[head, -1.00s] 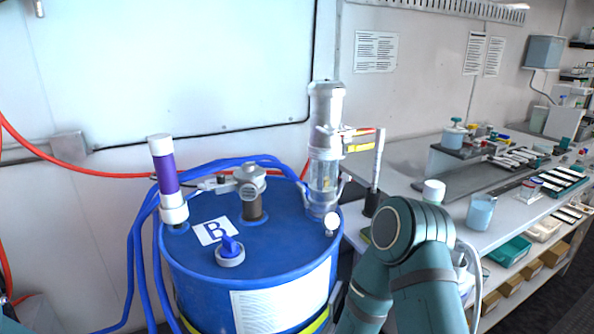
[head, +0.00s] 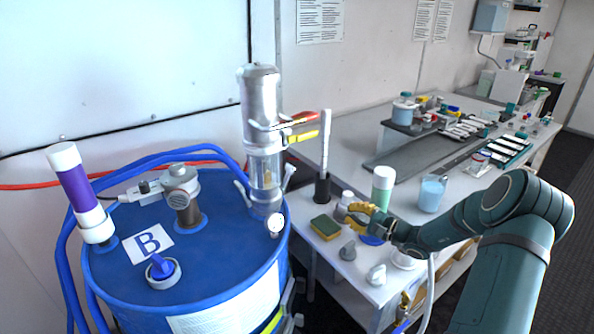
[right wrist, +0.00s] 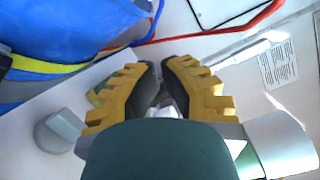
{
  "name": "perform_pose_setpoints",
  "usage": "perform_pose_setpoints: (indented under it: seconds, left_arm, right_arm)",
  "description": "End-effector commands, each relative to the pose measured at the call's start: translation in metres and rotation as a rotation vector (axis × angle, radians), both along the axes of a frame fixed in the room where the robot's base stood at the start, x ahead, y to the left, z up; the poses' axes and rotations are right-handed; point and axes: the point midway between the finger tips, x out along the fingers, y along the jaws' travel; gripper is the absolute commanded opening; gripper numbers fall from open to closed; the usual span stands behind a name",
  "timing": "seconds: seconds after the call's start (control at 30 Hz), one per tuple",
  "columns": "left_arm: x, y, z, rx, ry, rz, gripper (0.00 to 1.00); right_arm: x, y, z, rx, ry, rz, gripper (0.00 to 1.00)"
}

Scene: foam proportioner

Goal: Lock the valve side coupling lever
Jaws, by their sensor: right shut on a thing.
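The drum pump (head: 262,115), with a clear lower section, stands upright on the blue drum (head: 120,245). A red handle (head: 304,117) and a yellow handle (head: 304,136) stick out from its side. Pale levers stand at its lower coupling, one on the left (head: 243,191) and one on the right (head: 289,173); I cannot tell which is the valve side one. My right gripper (head: 358,212) is over the bench, right of the drum and apart from the levers. Its yellow fingers are shut on a small white thing (right wrist: 165,112), mostly hidden between them. My left gripper is out of view.
A grey valve fitting (head: 179,185) and a purple-banded tube (head: 80,193) stand on the drum. Blue hoses loop behind. On the bench (head: 350,150), a sponge (head: 326,228), a green bottle (head: 383,186) and a beaker (head: 432,193) stand close to my gripper.

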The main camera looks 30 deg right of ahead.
Motion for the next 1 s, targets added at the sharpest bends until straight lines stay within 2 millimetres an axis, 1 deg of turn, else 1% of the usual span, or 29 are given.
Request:
perform_pose_setpoints:
  seconds: [0.03, 0.1, 0.2, 0.27, 0.37, 1.0]
  left_arm:
    - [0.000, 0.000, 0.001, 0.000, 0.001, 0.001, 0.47]
    - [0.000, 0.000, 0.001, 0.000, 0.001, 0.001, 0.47]
    - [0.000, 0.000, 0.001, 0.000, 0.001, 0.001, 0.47]
    - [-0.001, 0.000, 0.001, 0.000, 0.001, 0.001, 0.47]
    - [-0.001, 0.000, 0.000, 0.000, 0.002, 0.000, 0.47]
    - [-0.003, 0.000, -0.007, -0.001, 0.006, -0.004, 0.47]
  right_arm:
    - [-0.004, -0.016, 0.011, -0.001, -0.039, -0.038, 0.00]
    - [-0.005, -0.027, 0.020, -0.004, -0.075, -0.066, 0.00]
    - [-0.003, -0.032, 0.025, -0.004, -0.095, -0.079, 0.00]
    - [0.003, -0.030, 0.025, -0.004, -0.096, -0.079, 0.00]
    - [0.016, -0.025, 0.026, -0.003, -0.094, -0.077, 0.00]
    - [0.135, 0.014, 0.036, -0.002, -0.092, -0.075, 0.00]
